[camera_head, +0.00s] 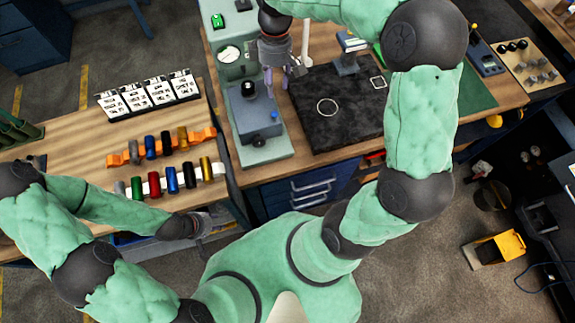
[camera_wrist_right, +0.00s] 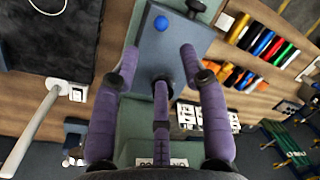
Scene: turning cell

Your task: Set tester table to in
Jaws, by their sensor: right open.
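The tester (camera_head: 270,150) is a pale green machine with a round dial, standing between the wooden bench and the dark stone plate. Its table looks like the blue-grey block (camera_head: 254,118) on the green base, with a black knob and a blue knob. The block also shows in the right wrist view (camera_wrist_right: 172,45), with the blue ball knob at its far end. My right gripper (camera_head: 277,82) is open and empty above the tester, its purple fingers pointing down. Whether they touch anything is unclear. My left gripper (camera_head: 208,224) is low at the bench's front edge; its fingers are hard to make out.
Blue drawers (camera_head: 310,187) are below.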

